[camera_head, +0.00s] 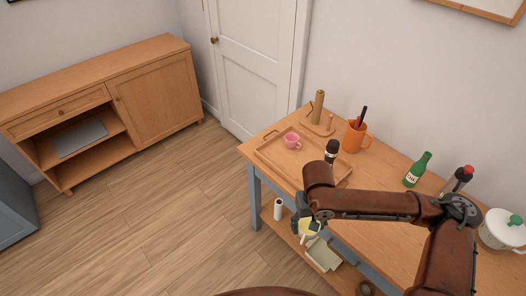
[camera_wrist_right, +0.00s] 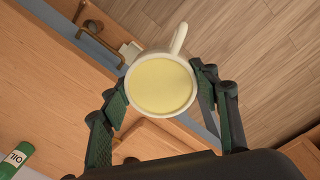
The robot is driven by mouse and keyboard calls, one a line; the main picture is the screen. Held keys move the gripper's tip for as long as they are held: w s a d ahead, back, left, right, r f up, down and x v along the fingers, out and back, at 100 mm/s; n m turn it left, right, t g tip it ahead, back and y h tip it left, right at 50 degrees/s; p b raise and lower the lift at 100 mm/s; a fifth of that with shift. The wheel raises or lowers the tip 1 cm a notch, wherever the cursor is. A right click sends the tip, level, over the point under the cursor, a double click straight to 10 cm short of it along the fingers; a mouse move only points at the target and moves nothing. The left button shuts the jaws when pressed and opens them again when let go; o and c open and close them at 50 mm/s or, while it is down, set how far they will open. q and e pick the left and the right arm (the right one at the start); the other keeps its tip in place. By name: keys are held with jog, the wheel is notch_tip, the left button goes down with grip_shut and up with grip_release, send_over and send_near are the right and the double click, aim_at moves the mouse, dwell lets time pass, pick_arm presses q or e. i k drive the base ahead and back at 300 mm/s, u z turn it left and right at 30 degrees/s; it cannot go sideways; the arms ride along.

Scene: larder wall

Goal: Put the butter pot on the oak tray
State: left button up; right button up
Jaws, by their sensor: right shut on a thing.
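The butter pot (camera_head: 308,230) is a cream-white mug with a side handle and pale yellow butter inside. It also shows from above in the right wrist view (camera_wrist_right: 161,85). My right gripper (camera_head: 307,222) is shut on it, with one finger on each side of its wall. It holds the pot in front of the table's front edge, beyond the tabletop. The oak tray (camera_head: 281,162) lies on the far left part of the table, with a pink cup (camera_head: 292,141) on it. My right arm hides part of the tray's near side. My left gripper is not in view.
An orange mug (camera_head: 356,137), a wooden stand (camera_head: 319,120), a green bottle (camera_head: 417,170) and a white lidded pot (camera_head: 503,229) stand on the table (camera_head: 391,171). A white cylinder (camera_head: 278,209) stands on the lower shelf.

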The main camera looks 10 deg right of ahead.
aim_at(298, 168)
jog(key=u, duration=0.3)
jog(key=i, duration=1.25)
jog(key=z, duration=0.45)
